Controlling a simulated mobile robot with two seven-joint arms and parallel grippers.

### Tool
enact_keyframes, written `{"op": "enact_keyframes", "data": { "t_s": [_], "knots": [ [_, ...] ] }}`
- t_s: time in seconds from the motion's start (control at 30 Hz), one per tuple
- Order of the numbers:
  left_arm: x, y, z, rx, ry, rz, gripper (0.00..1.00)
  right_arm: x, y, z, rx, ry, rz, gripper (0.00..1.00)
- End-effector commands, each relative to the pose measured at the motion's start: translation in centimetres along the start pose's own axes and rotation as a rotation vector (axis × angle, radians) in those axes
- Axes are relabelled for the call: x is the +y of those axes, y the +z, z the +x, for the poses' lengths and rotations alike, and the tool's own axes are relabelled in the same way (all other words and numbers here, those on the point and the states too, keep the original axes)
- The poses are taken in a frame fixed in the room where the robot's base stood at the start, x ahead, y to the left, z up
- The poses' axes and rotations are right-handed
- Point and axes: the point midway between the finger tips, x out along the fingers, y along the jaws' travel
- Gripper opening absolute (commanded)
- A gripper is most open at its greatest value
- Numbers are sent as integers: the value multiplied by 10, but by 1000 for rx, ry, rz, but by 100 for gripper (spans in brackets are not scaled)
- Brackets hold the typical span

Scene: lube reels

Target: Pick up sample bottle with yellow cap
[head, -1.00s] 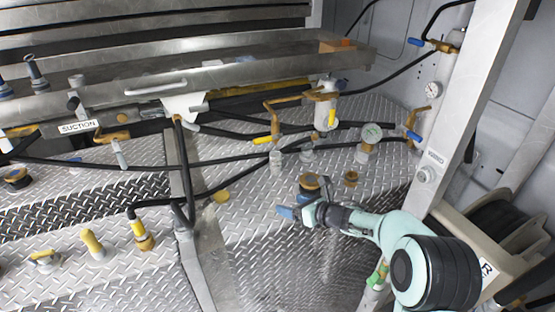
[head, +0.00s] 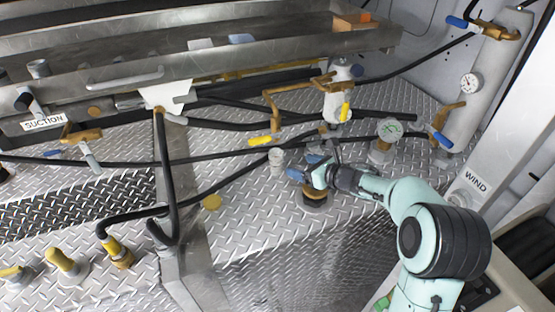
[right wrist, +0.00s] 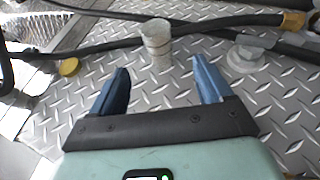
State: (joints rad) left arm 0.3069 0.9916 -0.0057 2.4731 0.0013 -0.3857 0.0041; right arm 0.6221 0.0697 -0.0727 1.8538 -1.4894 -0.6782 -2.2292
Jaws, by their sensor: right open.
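A small whitish sample bottle (head: 276,160) stands upright on the diamond-plate deck; in the right wrist view the bottle (right wrist: 157,42) is just beyond the fingers, roughly centred between them. No yellow cap shows clearly on it. A flat yellow disc, perhaps a cap (head: 211,202), lies on the deck to its left; the disc also shows in the right wrist view (right wrist: 69,67). My right gripper (head: 303,166) is open and empty, its blue fingers to the right of the bottle in the head view and apart from it. My left gripper is not in view.
Black hoses (head: 130,162) run behind the bottle. A gauge fitting (head: 389,130) and a white valve body (head: 338,98) stand behind my right gripper. A dark fitting with a gold top (head: 314,196) is just below it. Yellow-handled fittings (head: 64,262) stand at lower left.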

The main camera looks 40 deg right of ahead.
Motion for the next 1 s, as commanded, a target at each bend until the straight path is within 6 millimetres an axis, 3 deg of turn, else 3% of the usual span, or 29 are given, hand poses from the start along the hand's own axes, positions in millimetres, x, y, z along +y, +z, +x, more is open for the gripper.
{"op": "enact_keyframes", "data": {
  "t_s": [0.3,0.57,0.83,1.0],
  "knots": [
    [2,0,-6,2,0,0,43,1,0,60,0,4,1,79],
    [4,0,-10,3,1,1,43,1,1,80,0,3,2,79],
    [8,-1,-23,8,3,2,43,3,5,118,0,3,2,79],
    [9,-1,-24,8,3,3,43,2,4,126,0,1,1,79]
  ]
}}
